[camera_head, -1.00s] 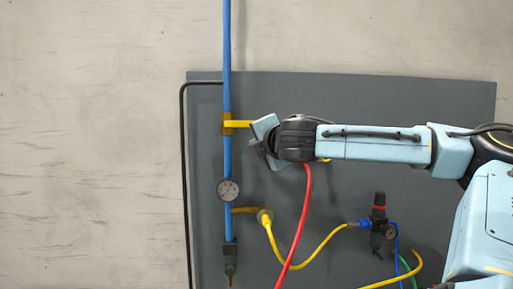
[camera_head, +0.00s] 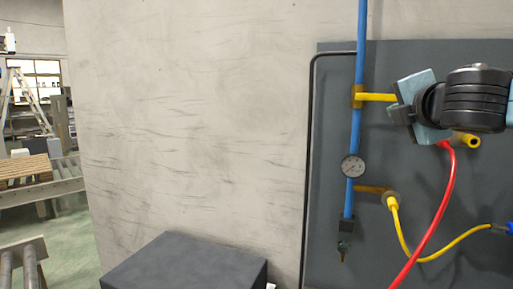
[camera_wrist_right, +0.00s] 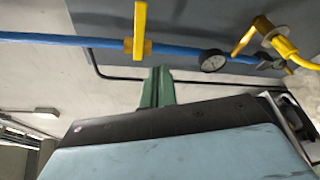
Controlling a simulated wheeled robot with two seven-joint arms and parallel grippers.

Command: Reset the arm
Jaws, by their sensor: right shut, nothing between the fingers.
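My right gripper (camera_head: 397,112) is beside the upper yellow branch (camera_head: 375,97) of the vertical blue pipe (camera_head: 359,125) in the head view. In the wrist view its green fingers (camera_wrist_right: 157,88) are shut and empty, below the blue pipe (camera_wrist_right: 185,50) and near the yellow branch (camera_wrist_right: 139,30). I cannot tell whether they touch the branch. My wrist hides part of the panel behind it. A yellow tube end (camera_head: 466,141) shows below my wrist, and a red hose (camera_head: 440,205) hangs beside it. My left gripper is out of view.
A round gauge (camera_head: 353,166) and a lower yellow fitting (camera_head: 391,201) with a yellow hose (camera_head: 436,257) sit along the pipe. A grey panel (camera_head: 335,200) backs them. A dark box (camera_head: 187,266) stands at lower left. Bare wall (camera_head: 190,130) fills the middle.

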